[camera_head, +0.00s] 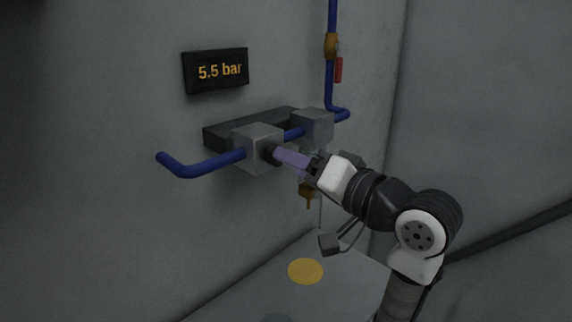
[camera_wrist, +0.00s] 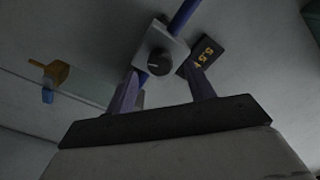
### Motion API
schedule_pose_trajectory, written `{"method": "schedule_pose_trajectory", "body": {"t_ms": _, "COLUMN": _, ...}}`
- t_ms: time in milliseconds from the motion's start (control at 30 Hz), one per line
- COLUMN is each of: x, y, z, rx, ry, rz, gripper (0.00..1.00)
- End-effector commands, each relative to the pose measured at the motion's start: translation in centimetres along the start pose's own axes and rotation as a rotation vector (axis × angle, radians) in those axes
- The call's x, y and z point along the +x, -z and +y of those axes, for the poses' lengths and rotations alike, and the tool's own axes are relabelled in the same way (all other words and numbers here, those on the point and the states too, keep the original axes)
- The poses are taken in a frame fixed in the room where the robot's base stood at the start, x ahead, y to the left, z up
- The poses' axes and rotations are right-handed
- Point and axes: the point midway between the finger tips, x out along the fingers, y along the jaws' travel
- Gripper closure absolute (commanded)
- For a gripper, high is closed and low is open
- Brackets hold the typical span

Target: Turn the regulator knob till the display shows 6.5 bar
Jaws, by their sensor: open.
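The display (camera_head: 216,71) is a black panel on the wall reading "5.5 bar" in orange; it also shows, tilted, in the wrist view (camera_wrist: 203,55). The regulator is a grey block (camera_head: 257,141) on a blue pipe. Its round dark knob (camera_head: 269,153) faces out from the block. In the wrist view the knob (camera_wrist: 159,62) has a pale mark and appears between my two purple fingers. My gripper (camera_head: 282,156) is open, its fingertips close to the knob. I cannot tell whether they touch it. The near finger partly hides the knob in the head view.
A second grey block (camera_head: 313,125) sits to the right on the pipe. A brass valve with a red handle (camera_head: 338,70) is above right, and a brass fitting (camera_head: 306,191) hangs below. A grey surface with a yellow disc (camera_head: 305,271) lies beneath.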

Motion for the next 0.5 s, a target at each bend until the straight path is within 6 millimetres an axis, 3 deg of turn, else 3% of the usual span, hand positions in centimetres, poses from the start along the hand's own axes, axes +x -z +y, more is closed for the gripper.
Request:
{"method": "schedule_pose_trajectory", "body": {"t_ms": 300, "x": -7.2, "y": -0.1, "z": 0.2, "rx": -0.002, "ry": -0.002, "rz": 0.004, "gripper": 0.46}}
{"method": "schedule_pose_trajectory", "body": {"t_ms": 500, "x": -9.7, "y": 0.0, "z": 0.1, "rx": 0.000, "ry": -0.001, "rz": 0.002, "gripper": 0.46}}
